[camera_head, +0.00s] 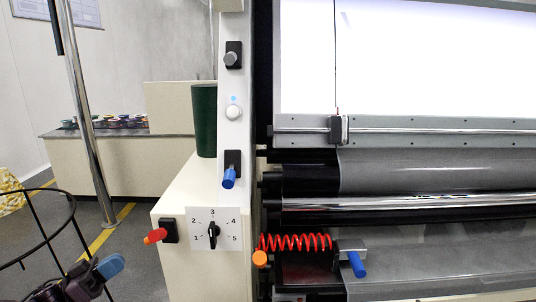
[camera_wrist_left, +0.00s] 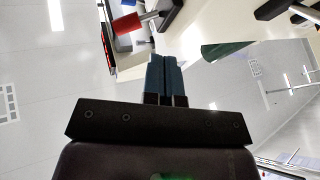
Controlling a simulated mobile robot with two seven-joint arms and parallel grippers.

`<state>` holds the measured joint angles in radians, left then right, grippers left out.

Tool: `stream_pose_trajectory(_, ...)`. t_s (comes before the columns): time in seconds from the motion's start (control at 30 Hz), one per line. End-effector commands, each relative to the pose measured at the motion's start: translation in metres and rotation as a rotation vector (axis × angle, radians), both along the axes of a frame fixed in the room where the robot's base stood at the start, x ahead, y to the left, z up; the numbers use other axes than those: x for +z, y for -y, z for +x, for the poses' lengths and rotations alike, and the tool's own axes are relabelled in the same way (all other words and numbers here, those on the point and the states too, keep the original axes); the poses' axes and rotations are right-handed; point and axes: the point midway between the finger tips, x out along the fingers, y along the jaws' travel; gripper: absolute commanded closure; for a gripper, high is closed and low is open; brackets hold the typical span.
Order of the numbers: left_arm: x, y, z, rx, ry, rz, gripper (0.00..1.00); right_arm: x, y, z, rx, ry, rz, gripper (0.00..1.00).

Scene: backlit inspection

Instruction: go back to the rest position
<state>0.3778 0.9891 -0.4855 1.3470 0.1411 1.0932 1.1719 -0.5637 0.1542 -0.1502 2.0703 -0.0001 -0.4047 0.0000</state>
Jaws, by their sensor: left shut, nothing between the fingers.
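My left gripper (camera_head: 109,267) is at the lower left of the head view, with blue fingertips. In the left wrist view its two blue fingers (camera_wrist_left: 165,75) lie side by side, shut with nothing between them. It is apart from the red-handled switch (camera_head: 155,236) on the machine's cream side housing. A red handle (camera_wrist_left: 127,24) also shows beyond the fingers in the left wrist view. My right gripper is in neither view.
A black wire hoop stand (camera_head: 38,207) is close to my left gripper. The numbered dial (camera_head: 214,234), blue lever (camera_head: 229,178), dark green cylinder (camera_head: 204,120) and red coil (camera_head: 295,242) are at the machine. A steel pole (camera_head: 87,120) stands left; grey floor (camera_head: 140,260) lies between.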

Motion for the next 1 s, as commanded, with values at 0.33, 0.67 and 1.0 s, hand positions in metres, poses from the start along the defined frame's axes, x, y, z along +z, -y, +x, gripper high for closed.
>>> stream_pose_trajectory(0.33, -0.015, 0.036, 0.033, 0.339, 0.129, 0.302, 1.00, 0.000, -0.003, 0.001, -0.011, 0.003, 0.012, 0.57)
stream_pose_trajectory(0.67, -0.067, 0.074, 0.014, 0.582, 0.103, 0.571, 1.00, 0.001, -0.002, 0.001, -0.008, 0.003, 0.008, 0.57)
stream_pose_trajectory(1.0, -0.131, 0.103, -0.058, 0.738, -0.086, 0.832, 1.00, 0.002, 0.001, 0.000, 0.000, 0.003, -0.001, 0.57)
